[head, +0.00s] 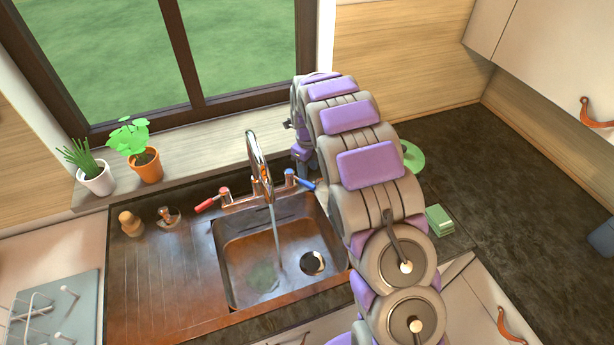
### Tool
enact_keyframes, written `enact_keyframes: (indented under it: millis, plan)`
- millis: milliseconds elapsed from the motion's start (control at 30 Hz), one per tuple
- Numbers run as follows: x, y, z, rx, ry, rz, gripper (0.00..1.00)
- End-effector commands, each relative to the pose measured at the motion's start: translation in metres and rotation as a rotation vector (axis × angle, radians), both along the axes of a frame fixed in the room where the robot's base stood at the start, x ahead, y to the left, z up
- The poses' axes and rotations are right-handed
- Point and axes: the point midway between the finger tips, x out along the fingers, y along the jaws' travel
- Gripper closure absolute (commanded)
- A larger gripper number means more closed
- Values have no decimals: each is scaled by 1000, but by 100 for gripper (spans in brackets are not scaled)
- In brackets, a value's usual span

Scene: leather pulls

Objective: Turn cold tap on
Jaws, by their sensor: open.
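A chrome mixer tap (258,160) with a tall curved spout stands behind the sink. A stream of water (277,238) falls from the spout into the basin. The cold tap lever (303,182), with a blue handle, is on the right side of the tap and points to the right. The red lever (207,205) is on the left and points left and down. My gripper (302,164) is open, just behind and above the blue lever. My own arm hides much of it, and I cannot tell whether it touches the lever.
Potted plants (150,166) stand on the left by the window. A wooden object (131,223) is left of the sink. A green sponge (439,220) and a green round item (412,157) lie right of my arm.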

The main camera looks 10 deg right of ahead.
Motion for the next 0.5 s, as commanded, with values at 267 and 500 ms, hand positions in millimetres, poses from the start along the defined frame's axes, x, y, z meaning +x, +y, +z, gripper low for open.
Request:
enact_keyframes:
  millis: [267, 500]
  plan:
    - [3, -1, 63, 0, -4, -1, 56]
    - [3, -1, 100, 1, -5, -1, 56]
